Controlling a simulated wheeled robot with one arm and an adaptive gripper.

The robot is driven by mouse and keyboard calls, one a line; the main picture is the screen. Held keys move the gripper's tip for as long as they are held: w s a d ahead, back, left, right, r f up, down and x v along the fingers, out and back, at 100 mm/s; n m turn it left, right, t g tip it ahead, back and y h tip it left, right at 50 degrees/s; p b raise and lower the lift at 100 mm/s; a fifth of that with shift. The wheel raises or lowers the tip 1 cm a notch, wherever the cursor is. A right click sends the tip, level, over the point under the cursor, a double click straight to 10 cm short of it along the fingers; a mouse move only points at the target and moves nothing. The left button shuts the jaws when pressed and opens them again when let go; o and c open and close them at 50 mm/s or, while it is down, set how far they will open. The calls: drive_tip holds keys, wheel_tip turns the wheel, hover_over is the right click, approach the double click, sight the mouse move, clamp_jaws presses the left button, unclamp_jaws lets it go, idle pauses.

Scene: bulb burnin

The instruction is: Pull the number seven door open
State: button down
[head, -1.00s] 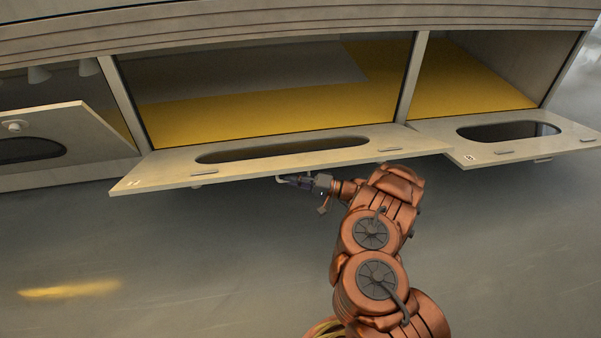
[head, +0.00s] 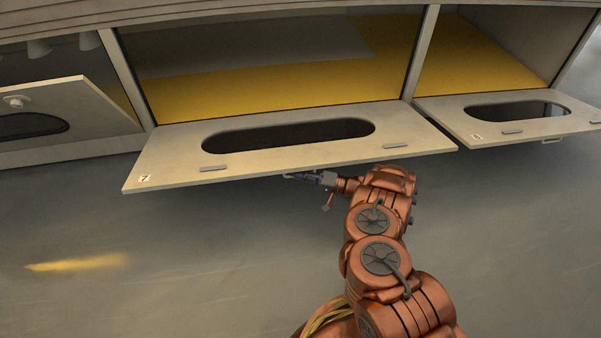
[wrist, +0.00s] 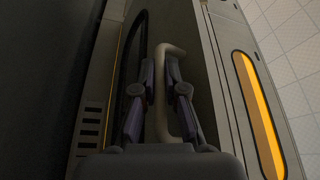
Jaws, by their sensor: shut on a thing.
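The number seven door (head: 160,166) is a pale flap with a long oval window, in the middle of the head view. Its "7" label is at the left front corner. The window's orange-yellow slot (wrist: 258,115) or a similar opening shows at the right there.
A neighbouring open flap (head: 465,122) with an oval window is at the right. Another flap (head: 75,98) is at the left, tilted up more. The cabinet's yellow floor (head: 270,97) lies behind the middle door. The grey floor (head: 190,260) in front is clear.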

drive_tip(key=shift+f, duration=0.1)
drive_tip(key=c, duration=1.5)
unclamp_jaws()
drive_tip(key=s+d+f, duration=0.1)
drive_tip(key=s+d, duration=0.1)
drive_tip(key=d, duration=0.9)
drive_tip(key=shift+d+f, duration=0.25)
drive_tip(key=shift+d, duration=0.15)
